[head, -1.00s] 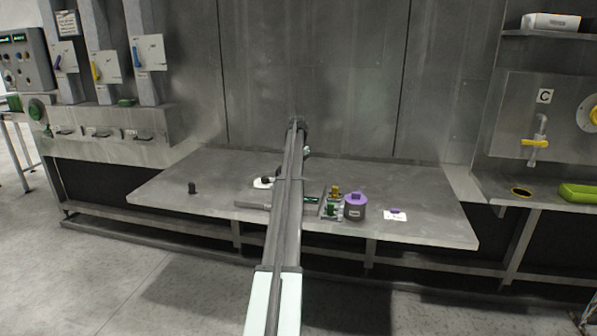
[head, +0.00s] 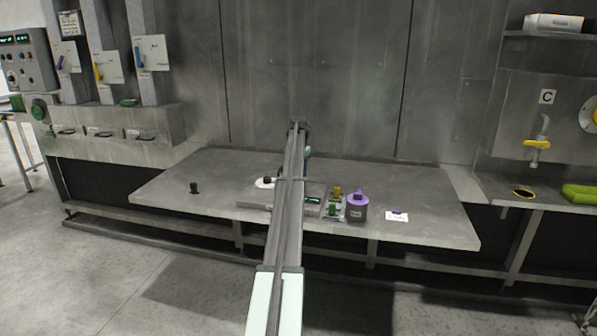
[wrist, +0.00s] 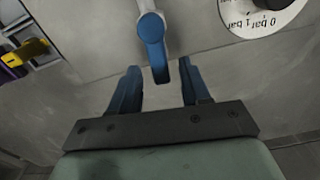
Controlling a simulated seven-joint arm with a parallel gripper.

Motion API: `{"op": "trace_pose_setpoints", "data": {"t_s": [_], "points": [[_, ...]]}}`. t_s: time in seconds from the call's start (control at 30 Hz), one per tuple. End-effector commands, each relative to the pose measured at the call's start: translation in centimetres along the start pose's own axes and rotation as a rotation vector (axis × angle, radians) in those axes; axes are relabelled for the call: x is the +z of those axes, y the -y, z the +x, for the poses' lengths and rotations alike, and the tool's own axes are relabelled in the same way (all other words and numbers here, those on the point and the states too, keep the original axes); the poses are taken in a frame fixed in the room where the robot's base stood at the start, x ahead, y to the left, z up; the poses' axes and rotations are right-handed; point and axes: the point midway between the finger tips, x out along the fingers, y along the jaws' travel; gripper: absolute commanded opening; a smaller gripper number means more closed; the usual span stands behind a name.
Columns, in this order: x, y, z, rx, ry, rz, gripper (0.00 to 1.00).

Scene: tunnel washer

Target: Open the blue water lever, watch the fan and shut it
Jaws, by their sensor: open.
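In the wrist view a blue lever (wrist: 152,35) with a rounded end hangs down from the top edge, its lower end between my fingertips. My gripper (wrist: 159,68) has its two blue fingers apart, one on each side of the lever's end. A gap shows on the right; on the left the finger is close, and I cannot tell whether it touches. In the head view my own arm hides most of the lever and the gripper. I cannot make out a fan for certain.
A pressure dial (wrist: 262,15) marked 0 bar and 1 bar lies beside the lever. A yellow knob (wrist: 25,50) sits on the other side. On the bench (head: 420,205) stand a purple-topped canister (head: 356,207) and a small dark peg (head: 194,188). The bench's right part is mostly clear.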

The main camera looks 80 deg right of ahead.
Motion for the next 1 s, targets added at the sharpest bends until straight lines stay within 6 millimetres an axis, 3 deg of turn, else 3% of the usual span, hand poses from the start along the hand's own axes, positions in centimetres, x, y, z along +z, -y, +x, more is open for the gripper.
{"op": "trace_pose_setpoints", "data": {"t_s": [0.27, 0.7, 1.0], "points": [[-0.1, 0.0, -0.9, 0.000, -0.001, 0.000, 0.47], [-0.1, 0.0, -8.9, -0.001, -0.002, 0.000, 0.47], [-0.1, 0.0, -12.9, 0.000, 0.000, 0.000, 0.47]]}}
